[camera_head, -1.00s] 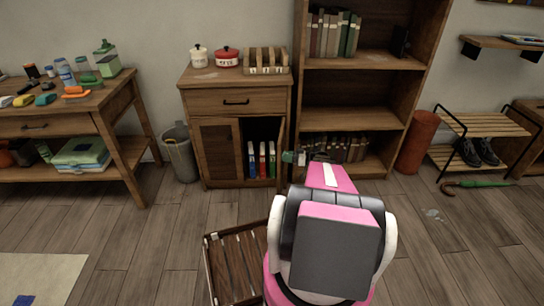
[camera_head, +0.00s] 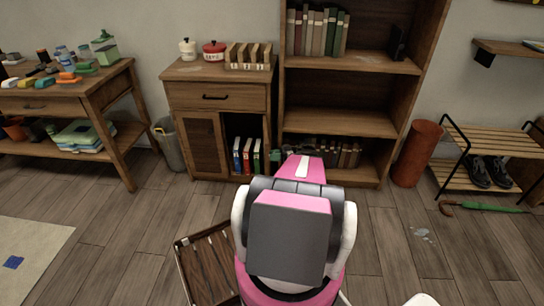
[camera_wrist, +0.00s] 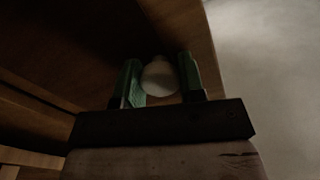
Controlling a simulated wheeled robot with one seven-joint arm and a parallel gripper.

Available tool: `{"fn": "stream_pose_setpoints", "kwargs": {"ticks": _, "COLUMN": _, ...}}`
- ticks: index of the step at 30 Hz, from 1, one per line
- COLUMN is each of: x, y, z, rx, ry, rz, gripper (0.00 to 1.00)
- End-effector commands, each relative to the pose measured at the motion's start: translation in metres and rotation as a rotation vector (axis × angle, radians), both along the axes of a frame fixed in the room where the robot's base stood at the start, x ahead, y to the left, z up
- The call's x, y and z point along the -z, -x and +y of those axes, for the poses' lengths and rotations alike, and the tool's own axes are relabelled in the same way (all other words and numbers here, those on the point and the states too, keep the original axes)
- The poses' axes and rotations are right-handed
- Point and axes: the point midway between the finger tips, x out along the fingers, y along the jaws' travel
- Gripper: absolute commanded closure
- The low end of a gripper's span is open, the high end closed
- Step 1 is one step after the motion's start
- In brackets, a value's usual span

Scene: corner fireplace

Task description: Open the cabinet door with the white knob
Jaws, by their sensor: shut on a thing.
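The wooden cabinet (camera_head: 177,97) stands against the wall, with a drawer above two doors. Its left door (camera_head: 203,145) is shut. Its right door (camera_head: 268,133) is swung out and shows nearly edge-on, so the compartment behind it is exposed, with several coloured binders (camera_head: 246,157) inside. In the wrist view, the white knob (camera_wrist: 159,79) sits between the green fingers of my gripper (camera_wrist: 161,78), which is shut on it. In the head view, my pink arm hides much of the gripper (camera_head: 277,150), just right of the open door.
A bookshelf (camera_head: 340,121) stands directly right of the cabinet. A wooden crate (camera_head: 182,262) lies on the floor left of my arm. A waste bin (camera_head: 171,147) is left of the cabinet. Bare floor lies in front of the cabinet.

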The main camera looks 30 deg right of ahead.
Motion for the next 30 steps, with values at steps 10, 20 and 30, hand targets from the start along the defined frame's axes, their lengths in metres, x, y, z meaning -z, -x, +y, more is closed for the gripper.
{"fn": "stream_pose_setpoints", "kwargs": {"ticks": 10, "x": -0.002, "y": -0.001, "z": 0.0, "rx": 0.001, "ry": -0.004, "rz": -0.004, "gripper": 0.41}}
{"fn": "stream_pose_setpoints", "kwargs": {"ticks": 20, "x": -0.001, "y": 0.0, "z": -0.001, "rx": 0.001, "ry": -0.001, "rz": -0.002, "gripper": 0.38}}
{"fn": "stream_pose_setpoints", "kwargs": {"ticks": 30, "x": 0.0, "y": 0.019, "z": -0.046, "rx": 0.003, "ry": -0.001, "rz": -0.001, "gripper": 0.38}}
